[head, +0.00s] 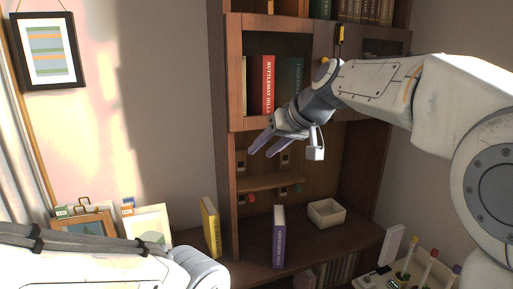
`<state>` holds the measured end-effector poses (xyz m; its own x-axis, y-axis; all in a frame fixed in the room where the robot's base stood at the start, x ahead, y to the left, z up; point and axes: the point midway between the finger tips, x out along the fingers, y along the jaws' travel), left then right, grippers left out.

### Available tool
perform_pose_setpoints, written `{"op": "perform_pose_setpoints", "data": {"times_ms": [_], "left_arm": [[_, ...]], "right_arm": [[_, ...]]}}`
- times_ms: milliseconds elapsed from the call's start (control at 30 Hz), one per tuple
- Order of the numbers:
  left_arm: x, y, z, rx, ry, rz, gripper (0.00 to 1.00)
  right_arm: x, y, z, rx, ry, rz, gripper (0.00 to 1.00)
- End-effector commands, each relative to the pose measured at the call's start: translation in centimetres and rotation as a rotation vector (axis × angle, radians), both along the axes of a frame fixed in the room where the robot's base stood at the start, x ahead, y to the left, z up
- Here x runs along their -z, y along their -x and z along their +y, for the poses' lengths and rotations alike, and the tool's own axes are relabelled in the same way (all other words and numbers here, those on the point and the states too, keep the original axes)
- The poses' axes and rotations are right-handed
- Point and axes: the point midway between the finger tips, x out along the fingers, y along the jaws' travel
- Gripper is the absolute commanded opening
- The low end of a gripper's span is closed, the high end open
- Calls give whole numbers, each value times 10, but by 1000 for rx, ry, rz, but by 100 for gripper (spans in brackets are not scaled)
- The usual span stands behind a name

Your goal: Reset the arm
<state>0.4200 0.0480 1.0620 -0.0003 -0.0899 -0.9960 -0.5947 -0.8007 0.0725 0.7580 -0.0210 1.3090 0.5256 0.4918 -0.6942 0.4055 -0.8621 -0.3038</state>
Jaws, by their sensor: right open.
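My right gripper (262,143) comes in from the right on its white arm. It is raised in front of the wooden bookcase, a little below and in front of the upper shelf with the red book. Its two fingers are apart with nothing between them. My left arm (110,262) lies low across the bottom left of the head view; its gripper does not show.
The bookcase (233,75) holds a red book (268,84) on its upper shelf. A yellow book (210,227), a purple book (279,238) and a cream box (327,213) stand lower. A framed picture (47,50) hangs left. Bottles (418,266) stand at lower right.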

Motion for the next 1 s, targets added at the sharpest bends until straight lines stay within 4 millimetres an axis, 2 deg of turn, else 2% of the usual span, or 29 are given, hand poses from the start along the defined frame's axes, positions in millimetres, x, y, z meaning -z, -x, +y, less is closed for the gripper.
{"op": "perform_pose_setpoints", "data": {"times_ms": [33, 100, 233, 400, 500, 600, 700, 1000], "left_arm": [[0, 0, 0, 0, 0, 0, 44], [0, 0, 0, 0, 0, 0, 44], [0, 0, 0, 0, 0, 0, 44], [0, 0, 0, 0, 0, 0, 44], [0, 0, 0, 0, 0, 0, 44], [0, 0, 0, 0, 0, 0, 44], [0, 0, 0, 0, 0, 0, 44], [0, 0, 0, 0, 0, 0, 44]], "right_arm": [[26, 31, 17, -36, 33, 63, 48], [60, 71, 30, -72, 86, 143, 48], [120, 151, 38, -142, 200, 270, 48], [188, 250, 20, -236, 369, 393, 48], [217, 294, 2, -278, 453, 436, 48], [235, 321, -14, -307, 513, 460, 48], [245, 335, -24, -321, 545, 473, 48], [247, 338, -27, -323, 552, 478, 48]]}}
